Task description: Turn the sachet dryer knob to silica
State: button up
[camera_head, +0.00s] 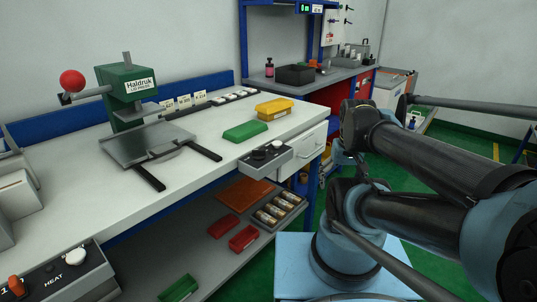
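Two control boxes could bear the knob, and I cannot read a dryer label on either. A grey box (266,160) sits at the bench's front edge, with a dark knob and a pale knob on top. A dark box (68,277) marked HEAT is at the lower left, with a white knob (75,257) and an orange knob (15,283); it is cut off by the frame. My folded arm fills the right side. I cannot make out my gripper's fingers among its dark links, right of the grey box and apart from it.
A green press (127,95) with a red ball handle stands on the white bench (75,150). A green bin (245,131) and a yellow bin (274,108) lie near the grey box. The lower shelf holds red bins (243,238) and a tray. Green floor shows at right.

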aim_at(258, 154)
jog(key=k, duration=0.5)
jog(key=u, duration=0.85)
jog(key=k, duration=1.1)
jog(key=z, duration=0.8)
jog(key=i, duration=1)
jog(key=u, duration=0.05)
